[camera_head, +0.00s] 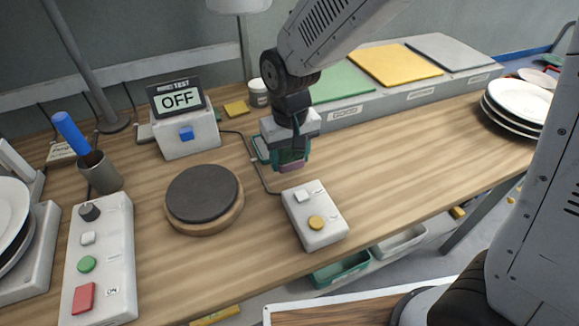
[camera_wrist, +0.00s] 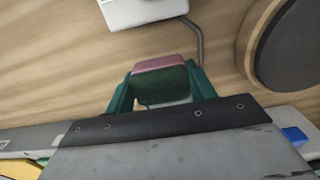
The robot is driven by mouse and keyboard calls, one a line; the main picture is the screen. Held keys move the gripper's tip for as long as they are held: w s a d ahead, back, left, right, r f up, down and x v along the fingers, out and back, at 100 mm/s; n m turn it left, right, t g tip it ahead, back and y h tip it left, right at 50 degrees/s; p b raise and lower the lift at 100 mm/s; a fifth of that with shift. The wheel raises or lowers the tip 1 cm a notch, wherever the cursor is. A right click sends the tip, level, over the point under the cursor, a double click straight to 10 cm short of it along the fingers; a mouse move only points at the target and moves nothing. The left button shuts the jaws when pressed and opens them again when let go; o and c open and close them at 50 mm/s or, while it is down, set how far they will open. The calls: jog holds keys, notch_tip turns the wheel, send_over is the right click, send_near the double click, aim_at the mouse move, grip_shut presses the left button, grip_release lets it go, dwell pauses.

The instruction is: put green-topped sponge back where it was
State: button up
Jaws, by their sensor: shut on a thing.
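My gripper (camera_head: 286,152) hangs over the wooden table, between the OFF test box and the small two-button box. Its teal fingers (camera_wrist: 156,92) are shut on a sponge (camera_wrist: 162,79). The sponge has a dark green face towards the wrist camera and a pink layer on the far side. In the head view the sponge's pink part (camera_head: 291,167) shows under the fingers. It looks close to the table, but I cannot tell whether it touches.
The round dark-topped disc (camera_head: 203,193) lies left of the gripper. The two-button box (camera_head: 314,216) is in front, with a cable beside it. The OFF test box (camera_head: 188,133), a small jar (camera_head: 259,93) and a yellow pad (camera_head: 236,108) stand behind. Plates (camera_head: 519,101) are at right.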

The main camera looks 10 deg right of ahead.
aim_at(290, 178)
jog(key=shift+f, duration=2.15)
jog(key=shift+f, duration=0.2)
jog(key=o, duration=1)
jog(key=shift+r, duration=0.2)
